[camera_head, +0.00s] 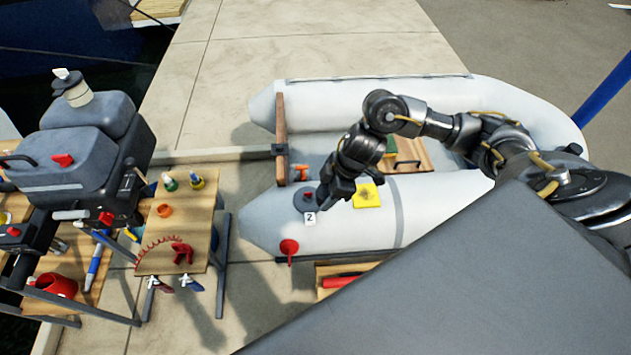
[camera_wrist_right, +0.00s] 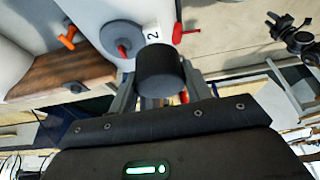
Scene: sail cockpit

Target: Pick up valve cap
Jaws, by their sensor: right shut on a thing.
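My right gripper (camera_head: 326,198) hangs over the near tube of the grey inflatable boat. In the right wrist view its fingers are shut on a dark cylindrical cap (camera_wrist_right: 160,70), which looks like the valve cap. The cap is hard to tell from the dark gripper in the head view. Close to the gripper, a dark round valve (camera_head: 304,200) sits on the tube by a white tag marked 2 (camera_head: 310,219). The valve also shows beyond the held cap in the right wrist view (camera_wrist_right: 120,42). My left gripper is not in view.
A yellow square (camera_head: 367,195) lies on the tube right of the gripper. A red fitting (camera_head: 289,247) is at the tube's near side. A wooden table (camera_head: 190,225) with small bottles and an orange ring stands left, beside a grey outboard motor (camera_head: 80,150).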

